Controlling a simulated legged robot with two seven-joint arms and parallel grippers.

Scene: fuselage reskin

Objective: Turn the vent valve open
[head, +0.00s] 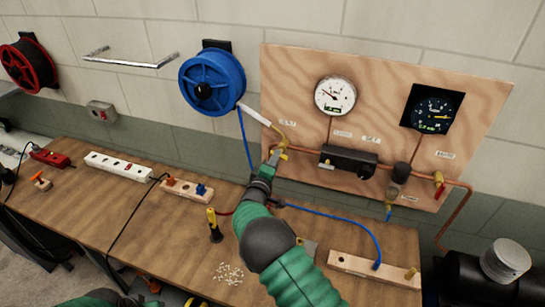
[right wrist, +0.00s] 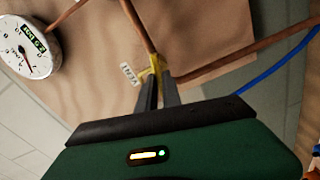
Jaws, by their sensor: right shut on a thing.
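The yellow vent valve (head: 283,155) sits on the copper pipe at the left side of the plywood panel. The exact handle angle is hard to tell. My left gripper is out of view.
The plywood panel (head: 310,85) carries a white gauge (head: 335,95), a dark gauge (head: 433,110), a black block (head: 348,160) and a red-handled fitting (head: 439,188). A blue hose reel (head: 211,83) hangs left.

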